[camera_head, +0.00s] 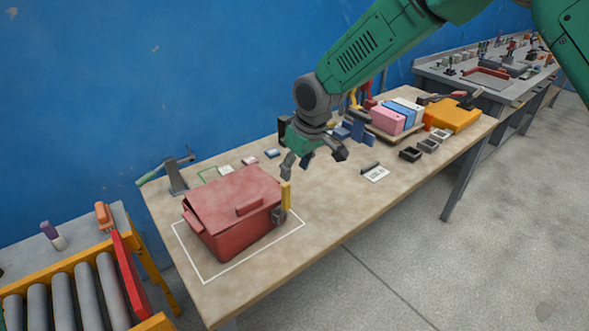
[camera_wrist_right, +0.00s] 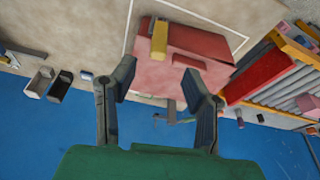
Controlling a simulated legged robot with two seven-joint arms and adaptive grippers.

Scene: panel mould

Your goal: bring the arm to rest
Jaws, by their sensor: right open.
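My right arm (camera_head: 375,45) is green and comes in from the upper right of the head view. Its gripper (camera_head: 313,160) is open and empty above the table, to the right of a closed red box (camera_head: 235,207). In the right wrist view the two fingers (camera_wrist_right: 160,85) are spread apart with the red box (camera_wrist_right: 190,42) beyond them. A yellow piece (camera_head: 286,195) stands at the box's right side, and it also shows in the wrist view (camera_wrist_right: 159,38). My left gripper is out of view.
The wooden table (camera_head: 330,215) is bare at its front middle. Pink and blue blocks (camera_head: 390,118), an orange case (camera_head: 452,115) and small dark trays (camera_head: 410,154) lie at the right. A clamp-like tool (camera_head: 172,175) stands behind the box. A roller conveyor (camera_head: 62,300) is at the left.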

